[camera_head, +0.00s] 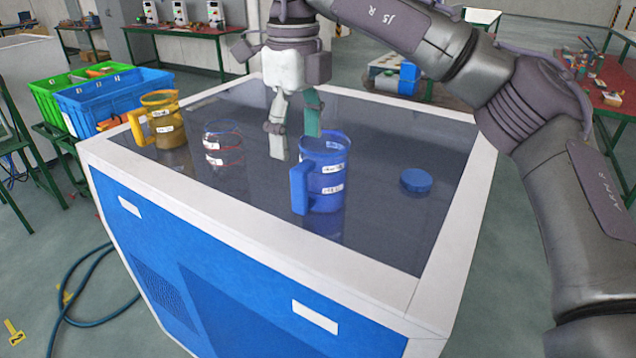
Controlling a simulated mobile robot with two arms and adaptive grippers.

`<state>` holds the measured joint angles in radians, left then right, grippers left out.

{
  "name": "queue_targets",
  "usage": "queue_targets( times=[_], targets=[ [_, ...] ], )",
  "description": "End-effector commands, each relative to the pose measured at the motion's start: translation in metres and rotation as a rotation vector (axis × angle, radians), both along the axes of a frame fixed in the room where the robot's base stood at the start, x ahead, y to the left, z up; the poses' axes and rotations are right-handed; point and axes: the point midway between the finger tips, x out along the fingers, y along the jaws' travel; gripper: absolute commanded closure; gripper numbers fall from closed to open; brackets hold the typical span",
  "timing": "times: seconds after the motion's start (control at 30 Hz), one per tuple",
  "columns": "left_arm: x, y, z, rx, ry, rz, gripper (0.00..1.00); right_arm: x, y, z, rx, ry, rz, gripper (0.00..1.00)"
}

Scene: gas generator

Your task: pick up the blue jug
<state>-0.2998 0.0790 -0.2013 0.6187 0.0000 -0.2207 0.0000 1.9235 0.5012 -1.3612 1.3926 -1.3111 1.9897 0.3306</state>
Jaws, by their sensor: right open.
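The blue jug (328,178) stands upright on the dark top of the blue and white cabinet (240,255). It is translucent, with white labels, and its solid blue handle (300,190) points to the left and front. My right gripper (294,145) comes down from above, just behind and left of the jug. Its two fingers are apart and point down. The right finger overlaps the jug's rim in the picture; I cannot tell whether it touches. Nothing shows between the fingers. My left gripper is out of the frame.
A yellow jug (172,130) and a clear container with red bands (222,145) stand left of the blue jug. A blue round lid (416,180) lies to its right. Blue (115,95) and green crates stand beyond the cabinet's left edge. The top's front is clear.

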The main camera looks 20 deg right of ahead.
Motion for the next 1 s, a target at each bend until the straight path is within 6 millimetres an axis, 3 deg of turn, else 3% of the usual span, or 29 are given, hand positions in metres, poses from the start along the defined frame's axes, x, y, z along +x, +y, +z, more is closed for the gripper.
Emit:
queue_targets(
  times=[0.27, 0.53, 0.83, 1.0],
  targets=[
    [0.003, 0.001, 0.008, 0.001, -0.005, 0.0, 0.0, 0.001, -0.003, -0.02, -0.001, 0.001, -0.002, 0.28],
    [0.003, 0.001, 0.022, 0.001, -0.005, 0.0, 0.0, 0.002, -0.008, -0.058, 0.0, 0.001, -0.001, 0.28],
    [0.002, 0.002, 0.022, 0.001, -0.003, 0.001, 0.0, 0.002, -0.008, -0.066, 0.001, -0.002, -0.001, 0.28],
    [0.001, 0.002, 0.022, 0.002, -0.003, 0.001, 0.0, 0.002, -0.008, -0.065, 0.001, -0.002, 0.0, 0.55]
  ],
)
